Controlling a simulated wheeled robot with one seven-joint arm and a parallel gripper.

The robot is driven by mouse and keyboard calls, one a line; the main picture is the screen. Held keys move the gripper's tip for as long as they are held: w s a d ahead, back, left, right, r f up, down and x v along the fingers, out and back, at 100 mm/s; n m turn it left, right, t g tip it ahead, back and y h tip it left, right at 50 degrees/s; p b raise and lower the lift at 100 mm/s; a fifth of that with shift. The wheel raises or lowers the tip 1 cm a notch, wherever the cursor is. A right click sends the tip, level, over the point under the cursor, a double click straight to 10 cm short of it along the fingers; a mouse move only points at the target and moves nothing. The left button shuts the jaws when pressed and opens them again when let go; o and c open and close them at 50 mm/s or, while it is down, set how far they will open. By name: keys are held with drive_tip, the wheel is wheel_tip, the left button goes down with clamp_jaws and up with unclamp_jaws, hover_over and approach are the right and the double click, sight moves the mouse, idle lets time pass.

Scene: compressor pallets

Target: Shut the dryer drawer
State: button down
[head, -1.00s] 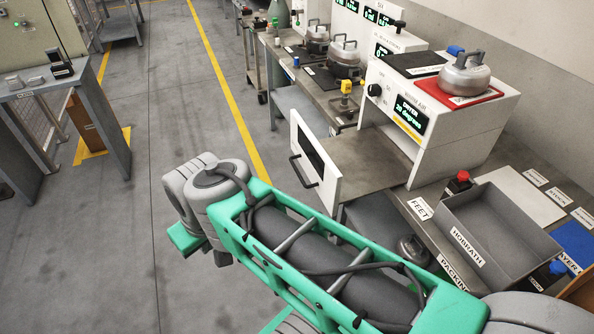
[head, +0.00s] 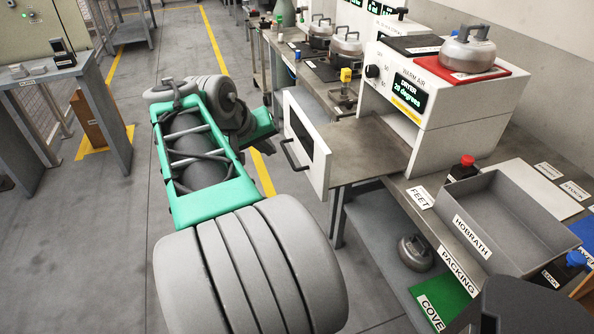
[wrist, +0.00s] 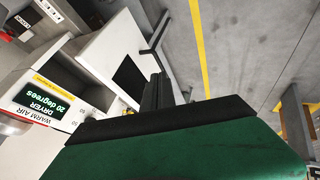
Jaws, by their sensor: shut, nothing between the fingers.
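The dryer (head: 440,105) is a white box on the bench, its display reading "20 degrees". Its drawer (head: 375,150) is pulled well out to the left, with a bare grey metal top. The white drawer front (head: 318,178) has a dark window and a dark handle (head: 290,156). In the wrist view the drawer front (wrist: 100,55) and its handle (wrist: 152,40) lie just beyond my gripper (wrist: 157,80). My gripper is shut and empty, on the outer, handle side of the front. I cannot tell whether it touches.
A grey tray labelled HOBRATH (head: 500,225) and a red-capped bottle (head: 463,168) stand right of the drawer. A kettle-like pot stands on the red mat (head: 490,68) on the dryer. Open floor (head: 90,230) lies to the left.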

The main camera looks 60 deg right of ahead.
drive_tip(key=s+d, duration=0.1)
approach(307, 160)
drive_tip(key=a+x, duration=0.1)
drive_tip(key=x, duration=0.4)
drive_tip(key=shift+w+d, duration=0.1)
drive_tip(key=shift+d, duration=0.3)
